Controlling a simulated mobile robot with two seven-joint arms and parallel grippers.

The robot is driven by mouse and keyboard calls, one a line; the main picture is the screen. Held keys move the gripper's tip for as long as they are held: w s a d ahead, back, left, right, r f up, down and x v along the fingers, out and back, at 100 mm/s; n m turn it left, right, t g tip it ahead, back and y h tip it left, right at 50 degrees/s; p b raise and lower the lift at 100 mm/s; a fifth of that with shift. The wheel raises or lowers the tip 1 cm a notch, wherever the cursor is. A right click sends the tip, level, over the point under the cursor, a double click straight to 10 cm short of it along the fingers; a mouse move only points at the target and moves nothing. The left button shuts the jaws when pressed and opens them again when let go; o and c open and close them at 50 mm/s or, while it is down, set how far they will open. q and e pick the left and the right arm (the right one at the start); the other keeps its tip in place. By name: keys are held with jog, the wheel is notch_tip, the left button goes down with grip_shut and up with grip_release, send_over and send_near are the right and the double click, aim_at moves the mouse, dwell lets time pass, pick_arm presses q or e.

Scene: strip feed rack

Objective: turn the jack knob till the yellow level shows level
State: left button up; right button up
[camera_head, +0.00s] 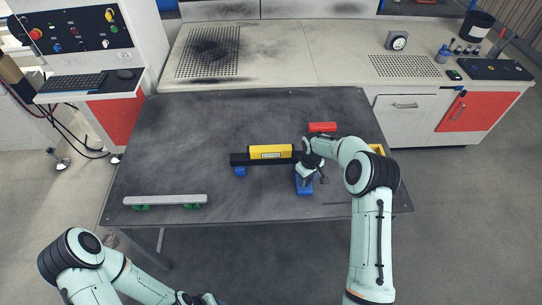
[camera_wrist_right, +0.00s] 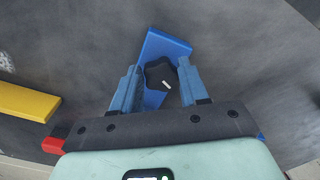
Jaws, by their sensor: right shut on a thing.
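The yellow level (camera_head: 270,150) lies on a long black bar (camera_head: 238,159). Its pale window faces me, but the reading is too small to make out. The bar looks close to horizontal; its right end is hidden by my right gripper. A blue jack (camera_head: 304,187) stands under the right end. In the right wrist view its black knob (camera_wrist_right: 161,74), with a white mark, sits between the fingers over the blue body (camera_wrist_right: 165,46). My right gripper (camera_wrist_right: 158,88) is shut on the knob.
A blue support (camera_head: 240,171) stands under the bar's left end. A grey bar on green feet (camera_head: 165,200) lies at the table's front left. A red block (camera_head: 322,127) is behind my right gripper, and a yellow thing (camera_head: 377,149) is partly behind my right arm. The table's left half is mostly clear.

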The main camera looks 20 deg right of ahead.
dwell(0.5)
jog(key=o, duration=0.6)
jog(key=shift+r+p, duration=0.65)
jog(key=shift+r, duration=2.35)
pick_arm(q)
jog(key=shift+w+r, duration=0.85)
jog(key=shift+w, duration=0.25)
pick_arm(e)
jog(key=o, duration=0.3)
jog(key=shift+o, duration=0.2)
jog(key=shift+r, duration=0.1)
